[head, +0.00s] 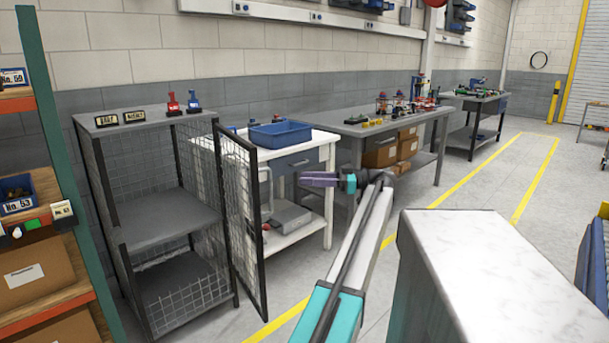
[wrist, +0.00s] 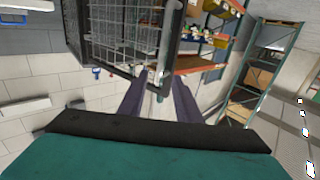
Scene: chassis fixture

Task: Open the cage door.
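The cage (head: 128,240) is a dark-framed wire-mesh cabinet with grey shelves, at the left in the head view. Its mesh door (head: 238,215) stands swung out at the cage's right side, and the shelves show through the open front. My gripper (head: 303,180), with purple fingers, is to the right of the door and points left toward it. In the wrist view, the fingers (wrist: 160,90) are apart with a gap between them. A dark frame and mesh (wrist: 120,35) lie beyond the fingertips. I see nothing clearly held, and cannot tell whether a finger touches the door.
A white table (head: 320,150) with a blue bin (head: 280,134) stands behind the door. A grey workbench (head: 370,126) is farther right. An orange and green rack (head: 48,150) stands at the near left. The floor right of the yellow line is partly clear.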

